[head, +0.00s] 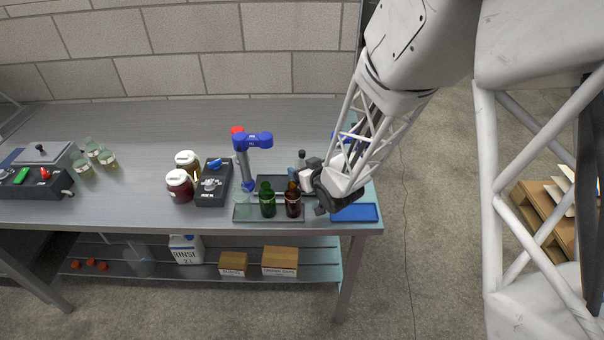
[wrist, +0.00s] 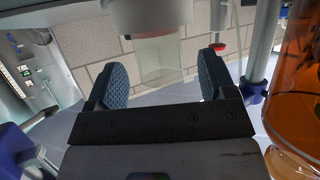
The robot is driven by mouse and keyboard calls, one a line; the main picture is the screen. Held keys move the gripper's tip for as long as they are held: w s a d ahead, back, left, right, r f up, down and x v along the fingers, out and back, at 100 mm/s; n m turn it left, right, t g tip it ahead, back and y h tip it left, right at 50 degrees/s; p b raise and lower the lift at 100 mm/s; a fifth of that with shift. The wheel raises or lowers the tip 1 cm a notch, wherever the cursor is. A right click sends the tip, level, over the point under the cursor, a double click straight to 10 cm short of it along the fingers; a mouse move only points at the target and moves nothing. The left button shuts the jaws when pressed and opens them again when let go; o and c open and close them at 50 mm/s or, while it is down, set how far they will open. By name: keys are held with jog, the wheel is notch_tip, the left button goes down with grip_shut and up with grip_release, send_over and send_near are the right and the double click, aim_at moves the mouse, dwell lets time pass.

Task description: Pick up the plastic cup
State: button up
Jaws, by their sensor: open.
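In the wrist view, a clear, pale cup-like thing (wrist: 160,62) with a whitish part at the picture's top edge looks like the plastic cup. It shows between the two finger pads of my gripper (wrist: 160,85), beyond them, and I see no contact. My gripper is open with nothing clamped. In the head view, my gripper (head: 318,181) is low over the right end of the bench, close to a group of small items. There I cannot clearly tell the cup from the pale pieces beside the gripper.
A green bottle (head: 267,201) and a brown bottle (head: 293,202) stand on a tray (head: 285,219) left of my gripper. An amber bottle (wrist: 297,100) fills the wrist view's right side. A blue tray (head: 354,212) lies at the corner.

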jog(key=shift+w+a+f, duration=0.3)
jog(key=shift+w+a, duration=0.05)
jog(key=shift+w, duration=0.2)
jog(key=c, duration=1.1)
jog(key=shift+r, duration=0.25)
jog(key=shift+r, duration=0.5)
jog(key=shift+s+d+r, duration=0.1)
jog(key=shift+s+r, duration=0.1)
jog(key=shift+r, duration=0.35)
jog(key=shift+s+r, duration=0.15)
jog(key=shift+r, duration=0.4)
jog(key=s+d+r, duration=0.1)
jog(key=s+d, duration=0.3)
jog(key=s, duration=1)
jog(key=shift+s+r, duration=0.2)
jog(key=shift+s, duration=0.2)
